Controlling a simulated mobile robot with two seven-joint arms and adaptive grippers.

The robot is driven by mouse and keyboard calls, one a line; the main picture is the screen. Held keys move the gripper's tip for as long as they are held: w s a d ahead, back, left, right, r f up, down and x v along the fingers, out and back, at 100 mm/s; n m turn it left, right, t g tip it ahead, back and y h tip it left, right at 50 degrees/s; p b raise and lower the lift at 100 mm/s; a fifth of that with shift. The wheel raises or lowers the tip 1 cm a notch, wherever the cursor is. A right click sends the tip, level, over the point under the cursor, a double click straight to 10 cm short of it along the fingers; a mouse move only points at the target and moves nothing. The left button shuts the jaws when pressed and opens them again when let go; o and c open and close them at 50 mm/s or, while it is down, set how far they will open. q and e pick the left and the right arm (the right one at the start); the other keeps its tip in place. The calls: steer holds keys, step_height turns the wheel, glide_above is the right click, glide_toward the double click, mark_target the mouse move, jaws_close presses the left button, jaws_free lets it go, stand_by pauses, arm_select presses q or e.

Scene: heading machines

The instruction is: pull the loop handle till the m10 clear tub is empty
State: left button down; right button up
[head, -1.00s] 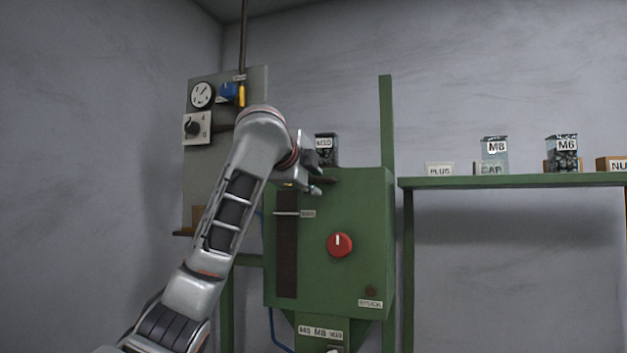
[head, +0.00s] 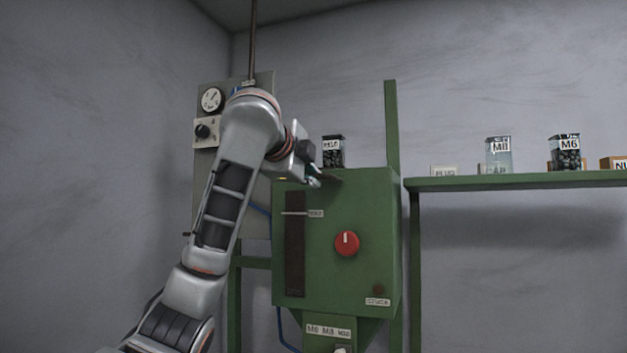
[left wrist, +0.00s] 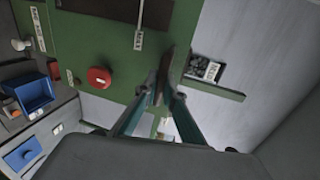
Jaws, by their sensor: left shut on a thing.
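The M10 clear tub (head: 333,152) stands upright behind the top of the green machine (head: 365,215) and holds dark pieces. It also shows in the left wrist view (left wrist: 205,69), beside a green ledge. My left gripper (head: 316,178) is at the machine's top edge, just in front of and below the tub. In the left wrist view the fingers of my left gripper (left wrist: 164,94) are closed together at a dark brown piece (left wrist: 173,72). I cannot make out a loop shape; the fingers hide part of what they hold. My right gripper is not in view.
The machine front has a red knob (head: 346,243) and a dark slot (head: 295,250). A green shelf (head: 520,182) at right bears M8 (head: 498,152) and M6 (head: 565,152) tubs. A gauge panel (head: 204,165) stands behind my left arm.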

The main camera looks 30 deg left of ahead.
arm_select(q)
steer(key=c, duration=2.2)
jaws_free()
steer(key=shift+f, duration=0.1)
steer(key=shift+o, duration=0.2)
steer(key=v, duration=1.2)
